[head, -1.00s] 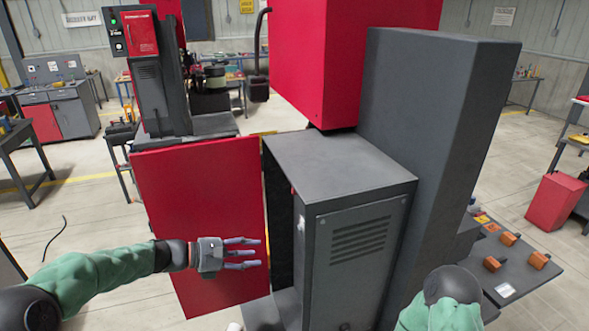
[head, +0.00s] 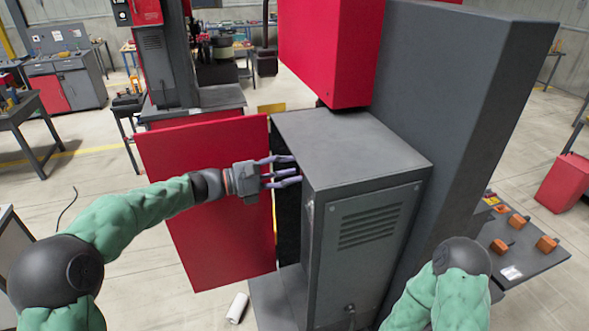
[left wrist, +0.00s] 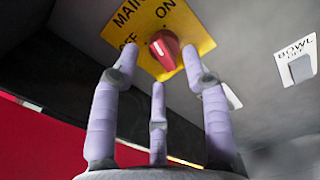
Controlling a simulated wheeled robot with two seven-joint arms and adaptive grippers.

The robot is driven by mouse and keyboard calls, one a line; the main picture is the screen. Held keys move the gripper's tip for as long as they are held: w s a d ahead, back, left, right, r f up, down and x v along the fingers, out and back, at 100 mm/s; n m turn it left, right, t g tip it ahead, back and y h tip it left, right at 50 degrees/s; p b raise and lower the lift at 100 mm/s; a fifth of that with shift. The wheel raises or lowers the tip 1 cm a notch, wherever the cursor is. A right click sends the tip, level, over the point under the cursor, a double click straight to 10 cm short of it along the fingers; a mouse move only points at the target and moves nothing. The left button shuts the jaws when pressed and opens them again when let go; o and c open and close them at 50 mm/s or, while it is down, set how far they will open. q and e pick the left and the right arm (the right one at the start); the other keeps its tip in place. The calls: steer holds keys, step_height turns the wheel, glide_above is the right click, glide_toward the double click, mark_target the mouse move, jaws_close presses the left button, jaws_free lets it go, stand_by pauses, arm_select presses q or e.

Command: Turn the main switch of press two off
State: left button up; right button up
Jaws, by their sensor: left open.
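In the left wrist view the main switch is a red rotary knob (left wrist: 163,48) on a yellow plate (left wrist: 195,37) marked MAIN, ON and OFF. I cannot tell clearly which mark the knob points to. My left gripper (left wrist: 158,82) is open and empty, its three fingers spread just short of the knob. In the head view the left gripper (head: 291,171) reaches past the open red door (head: 205,205) to the dark side opening of the grey cabinet (head: 368,240). The switch is hidden there. My right arm shows, but its gripper is out of view.
A white switch marked BOWL (left wrist: 301,68) sits to the right of the main switch. The red door's edge stands close to my left gripper. A white roll (head: 237,308) lies on the floor.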

arm_select(q)
steer(key=shift+x, duration=0.85)
jaws_close()
